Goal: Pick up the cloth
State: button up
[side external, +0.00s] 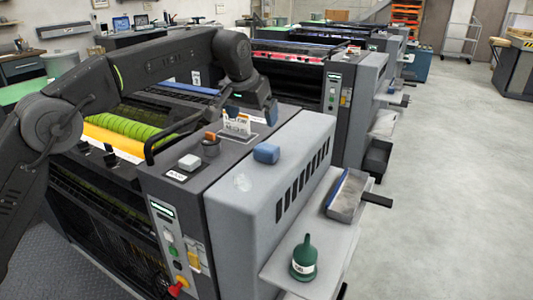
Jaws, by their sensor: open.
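A white labelled container (237,123), a dark cup with an orange item (211,145) and a white block (190,162) stand close by on the deck. A green bottle (303,258) and a black-handled tray (350,193) are on the side shelf.

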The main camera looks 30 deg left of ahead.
aim_at(264, 149)
jog(key=x, duration=1.4)
jog(key=shift+w+r, duration=0.15)
jog(key=shift+w, duration=0.05)
jog(key=shift+c, duration=0.3)
jog(key=c, duration=0.9)
jog(key=shift+r, duration=0.15)
jog(key=shift+c, duration=0.2)
jog(key=shift+r, duration=0.9)
notch_tip(264, 149, up, 2)
jog(key=shift+a+r, duration=0.15)
jog(key=shift+r, duration=0.05)
jog(key=s+a+r, duration=0.4)
jog(key=a+r, duration=0.2)
jog(key=a, duration=0.4)
jog(key=shift+a+r, duration=0.3)
jog(key=shift+a, duration=0.05)
